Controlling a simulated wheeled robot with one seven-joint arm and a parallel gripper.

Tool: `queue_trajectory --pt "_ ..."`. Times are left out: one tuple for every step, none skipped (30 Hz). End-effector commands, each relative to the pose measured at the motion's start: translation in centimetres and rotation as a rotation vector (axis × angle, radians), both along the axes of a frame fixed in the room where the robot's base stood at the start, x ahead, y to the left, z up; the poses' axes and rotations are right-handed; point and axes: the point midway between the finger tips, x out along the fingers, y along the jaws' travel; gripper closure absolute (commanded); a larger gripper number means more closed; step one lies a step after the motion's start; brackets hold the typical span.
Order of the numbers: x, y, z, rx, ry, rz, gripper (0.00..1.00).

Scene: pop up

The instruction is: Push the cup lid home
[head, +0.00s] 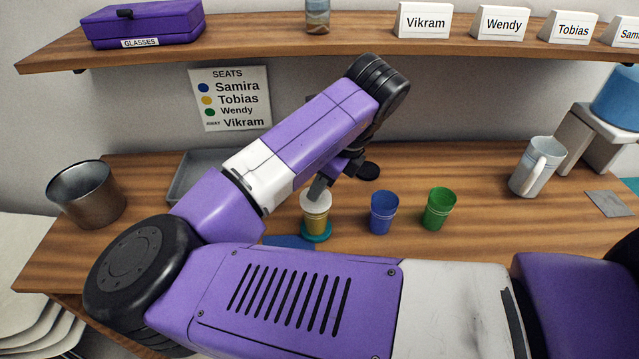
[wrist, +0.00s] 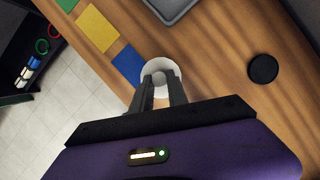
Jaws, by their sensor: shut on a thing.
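A white lid (head: 316,199) is on top of the cup. In the wrist view the lid (wrist: 173,73) shows as a pale round disc with a knob. My gripper (head: 318,190) comes down from above onto the lid, and its fingers also show in the wrist view (wrist: 159,86), shut on the lid's knob. I cannot tell whether the lid is fully seated on the rim.
A blue cup (head: 382,212) and a green cup (head: 438,208) stand to the right. A black disc (head: 369,171) lies behind. A grey tray (head: 196,170) and a metal pot (head: 86,193) are at left. A white pitcher (head: 536,168) stands at right. A shelf (head: 280,42) runs above.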

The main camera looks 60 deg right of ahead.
Motion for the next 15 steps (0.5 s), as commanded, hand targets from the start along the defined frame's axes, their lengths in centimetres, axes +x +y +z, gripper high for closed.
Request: queue_trajectory --pt "0.0 0.01 -0.18 0.0 0.0 0.0 1.0" --pt "0.01 0.01 -0.2 0.0 0.0 0.0 1.0" --pt "0.01 0.01 -0.21 0.0 0.0 0.0 1.0" --pt "0.01 0.01 -0.21 0.0 0.0 0.0 1.0" --pt "0.01 0.01 -0.2 0.0 0.0 0.0 1.0" --pt "0.01 0.01 -0.19 0.0 0.0 0.0 1.0" --pt "0.01 0.01 -0.19 0.0 0.0 0.0 1.0" --pt "0.0 0.01 -0.2 0.0 0.0 0.0 1.0" --pt "0.0 0.01 -0.2 0.0 0.0 0.0 1.0" --pt "-0.01 0.01 -0.21 0.001 0.0 0.0 1.0" --pt "-0.01 0.01 -0.22 0.001 0.0 0.0 1.0" --pt "-0.01 0.02 -0.22 0.001 0.001 0.0 0.75" --pt "-0.01 0.01 -0.22 0.001 0.001 0.0 0.69" --pt "-0.01 0.01 -0.22 0.001 0.001 0.0 0.63" --pt "-0.01 0.01 -0.21 0.001 0.0 0.0 0.55"
